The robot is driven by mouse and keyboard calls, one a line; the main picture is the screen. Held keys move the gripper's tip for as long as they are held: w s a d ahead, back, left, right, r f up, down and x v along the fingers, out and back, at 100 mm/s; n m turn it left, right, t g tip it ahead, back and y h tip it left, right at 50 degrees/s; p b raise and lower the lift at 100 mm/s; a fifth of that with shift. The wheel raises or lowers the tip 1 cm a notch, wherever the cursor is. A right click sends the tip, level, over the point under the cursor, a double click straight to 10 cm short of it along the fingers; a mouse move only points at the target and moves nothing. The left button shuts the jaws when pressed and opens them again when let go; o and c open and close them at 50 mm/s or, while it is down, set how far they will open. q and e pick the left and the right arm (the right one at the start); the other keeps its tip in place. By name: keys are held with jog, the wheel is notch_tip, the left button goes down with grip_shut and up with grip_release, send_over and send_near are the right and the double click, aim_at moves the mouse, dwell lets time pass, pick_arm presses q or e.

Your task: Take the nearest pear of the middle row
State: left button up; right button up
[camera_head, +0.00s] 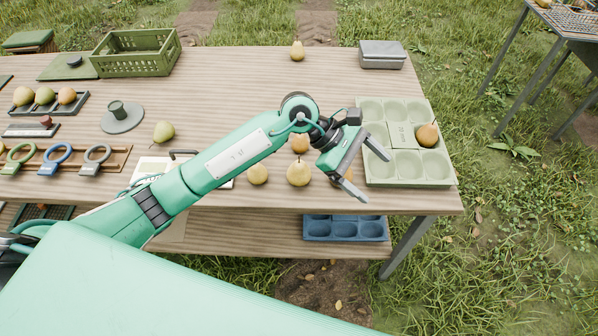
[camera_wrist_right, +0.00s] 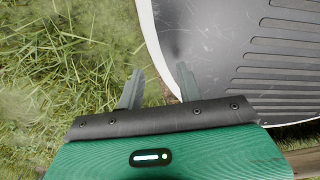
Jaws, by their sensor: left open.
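A yellow pear (camera_head: 298,173) stands on the table near its front edge. An orange-brown pear (camera_head: 300,143) stands just behind it, and another yellow pear (camera_head: 257,174) stands to its left, partly beside my left forearm. A further pear (camera_head: 297,51) stands at the table's far edge, roughly in line behind the first two. My left gripper (camera_head: 376,179) is open and empty, its fingers apart over the table's right front, right of the front pear and beside the pale tray. My right gripper (camera_wrist_right: 160,68) shows only in the right wrist view, fingers apart with nothing between them.
A pale green tray (camera_head: 406,182) holds one brown pear (camera_head: 427,135). A green pear (camera_head: 164,131) lies left of my arm. A green crate (camera_head: 135,65) and grey box (camera_head: 382,62) stand at the back. A blue tray (camera_head: 345,237) sits on the lower shelf.

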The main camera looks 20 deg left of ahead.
pick_arm(q)
jog(key=w+a+f+m+y, duration=0.25)
jog(key=w+a+y, duration=0.2)
jog(key=a, duration=0.25)
jog(key=t+y, duration=0.1)
jog(key=y, duration=0.5)
send_over(301, 163)
jog(key=shift+d, duration=0.15)
jog(key=shift+a+f, duration=0.2)
notch_tip(301, 163, down, 8)
jog(key=shift+r+p, duration=0.1)
jog(key=shift+p, duration=0.7)
jog(key=shift+f, duration=0.5)
jog(key=f, duration=0.1)
jog(key=f+p, duration=0.2)
jog(key=shift+a+f, duration=0.1)
jog(key=shift+a, duration=0.15)
jog(key=shift+f, duration=0.65)
pick_arm(e)
jog(key=shift+s+d+r, duration=0.2)
jog(key=shift+s+r, duration=0.3)
jog(key=shift+r, duration=0.2)
jog(key=shift+s+d+r, duration=0.2)
jog(key=shift+s+r, duration=0.25)
jog(key=shift+r, duration=0.25)
pick_arm(q)
jog(key=c, duration=1.2)
jog(key=shift+w, duration=0.1)
pick_arm(e)
jog(key=shift+a, duration=0.1)
